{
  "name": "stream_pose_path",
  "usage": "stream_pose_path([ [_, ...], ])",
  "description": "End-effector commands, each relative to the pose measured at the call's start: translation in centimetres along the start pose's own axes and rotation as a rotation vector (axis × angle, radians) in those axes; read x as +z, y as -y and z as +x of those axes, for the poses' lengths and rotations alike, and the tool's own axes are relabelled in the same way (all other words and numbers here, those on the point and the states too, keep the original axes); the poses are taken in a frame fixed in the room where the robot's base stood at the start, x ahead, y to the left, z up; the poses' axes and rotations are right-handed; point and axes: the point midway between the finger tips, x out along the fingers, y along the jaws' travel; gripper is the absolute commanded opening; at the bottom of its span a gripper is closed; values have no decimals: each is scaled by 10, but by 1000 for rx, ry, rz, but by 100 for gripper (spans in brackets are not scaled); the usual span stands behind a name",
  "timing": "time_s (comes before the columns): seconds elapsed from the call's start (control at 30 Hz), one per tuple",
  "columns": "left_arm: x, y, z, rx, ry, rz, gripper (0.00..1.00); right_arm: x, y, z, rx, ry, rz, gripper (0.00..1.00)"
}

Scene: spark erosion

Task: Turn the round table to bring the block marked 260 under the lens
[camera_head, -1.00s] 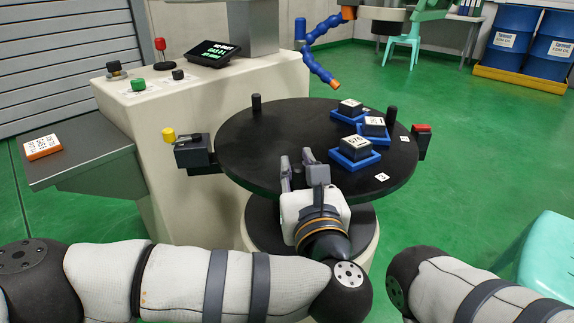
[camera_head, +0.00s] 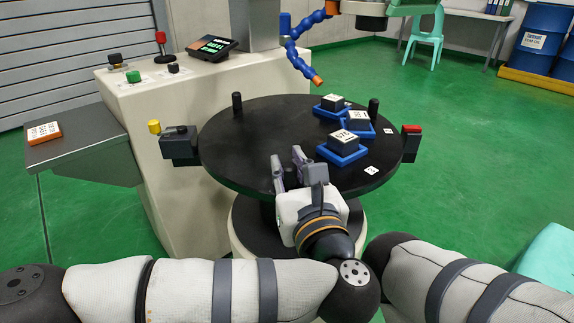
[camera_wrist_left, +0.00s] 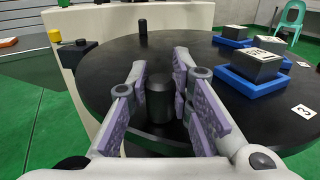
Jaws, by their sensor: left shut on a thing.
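The black round table (camera_head: 245,155) carries three dark blocks in blue trays at its right side. The nearest block (camera_head: 343,140) has a white label whose number I cannot read surely. The middle block (camera_head: 357,120) and far block (camera_head: 333,102) have labels too small to read. My left gripper (camera_head: 287,172) is at the table's near edge, shut on a black upright peg (camera_wrist_left: 160,100), seen between its fingers in the left wrist view. A dark round part (camera_head: 357,22) at the top edge may be the lens. My right gripper is out of view.
Two more black pegs stand on the table, one at the back left (camera_head: 237,102) and one at the right (camera_head: 374,108). A blue hose (camera_head: 297,55) with an orange tip hangs above the back. A yellow-topped fixture (camera_head: 178,143) and a red-topped one (camera_head: 411,142) flank the rim.

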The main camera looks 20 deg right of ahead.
Motion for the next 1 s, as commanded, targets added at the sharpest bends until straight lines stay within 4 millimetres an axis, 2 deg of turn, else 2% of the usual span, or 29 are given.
stream_pose_path([
  [0.33,-2,0,0,0,-5,2,0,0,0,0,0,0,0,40],
  [0.37,-2,0,0,0,-5,2,22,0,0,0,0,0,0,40],
  [0.43,-2,0,0,0,-4,1,38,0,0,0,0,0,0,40],
  [0.47,-2,0,0,1,-4,1,41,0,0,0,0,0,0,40],
  [0.77,2,0,0,1,-1,0,41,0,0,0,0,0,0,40],
  [0.87,16,0,0,1,0,-3,41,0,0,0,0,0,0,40],
  [1.0,52,0,0,1,0,-3,41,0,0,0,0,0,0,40],
])
